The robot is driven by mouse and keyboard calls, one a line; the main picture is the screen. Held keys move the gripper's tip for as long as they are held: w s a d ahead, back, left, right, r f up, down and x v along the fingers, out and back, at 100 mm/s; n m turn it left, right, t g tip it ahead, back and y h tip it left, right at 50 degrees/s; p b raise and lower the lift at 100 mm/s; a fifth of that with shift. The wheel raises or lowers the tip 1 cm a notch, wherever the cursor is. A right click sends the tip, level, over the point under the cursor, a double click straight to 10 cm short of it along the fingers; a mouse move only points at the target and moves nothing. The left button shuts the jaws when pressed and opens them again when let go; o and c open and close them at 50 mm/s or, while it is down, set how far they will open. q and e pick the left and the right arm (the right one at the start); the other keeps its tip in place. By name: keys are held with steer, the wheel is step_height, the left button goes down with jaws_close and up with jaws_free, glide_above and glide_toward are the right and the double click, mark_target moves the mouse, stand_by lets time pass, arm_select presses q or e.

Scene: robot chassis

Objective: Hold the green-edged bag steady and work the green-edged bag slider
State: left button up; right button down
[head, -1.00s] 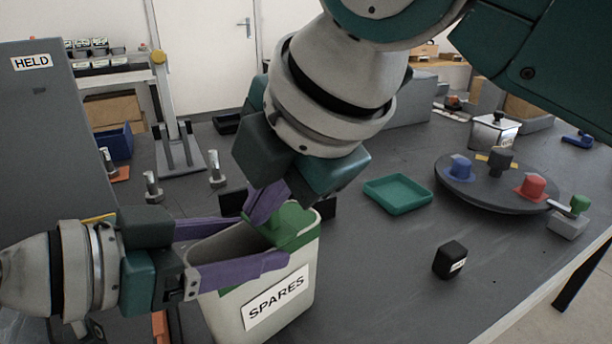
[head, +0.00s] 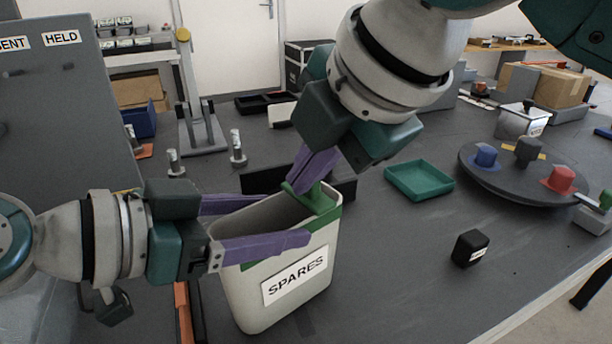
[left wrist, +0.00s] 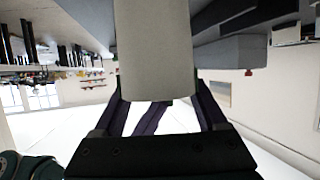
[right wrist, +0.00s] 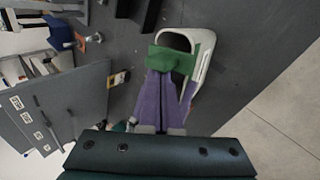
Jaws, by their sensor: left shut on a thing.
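The green-edged bag (head: 240,300) is a cream, box-like pouch with a SPARES label, standing upright on the bench. Its top is partly open, with green along the rim. The green bag slider (head: 316,200) is at the right end of the opening; it also shows in the right wrist view (right wrist: 172,62). My left gripper (head: 290,222) is shut on the bag, one purple finger along each side. My right gripper (head: 306,180) comes from above with its fingers close together on the slider; the fingertips are partly hidden. The bag wall (left wrist: 153,50) fills the middle of the left wrist view.
A green tray (head: 420,182) and a small black block (head: 470,248) lie to the right of the bag. A round turntable (head: 520,185) with coloured knobs stands farther right. A grey panel (head: 55,110) rises at the left. Bench between bag and block is clear.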

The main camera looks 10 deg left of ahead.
steer(key=shift+s+a, duration=0.4)
steer(key=shift+s, duration=0.1)
step_height(320, 180, up, 7)
stand_by(0.6)
arm_select(q)
steer(key=o, duration=1.4)
steer(key=shift+o, duration=0.2)
steer(key=shift+a, duration=0.1)
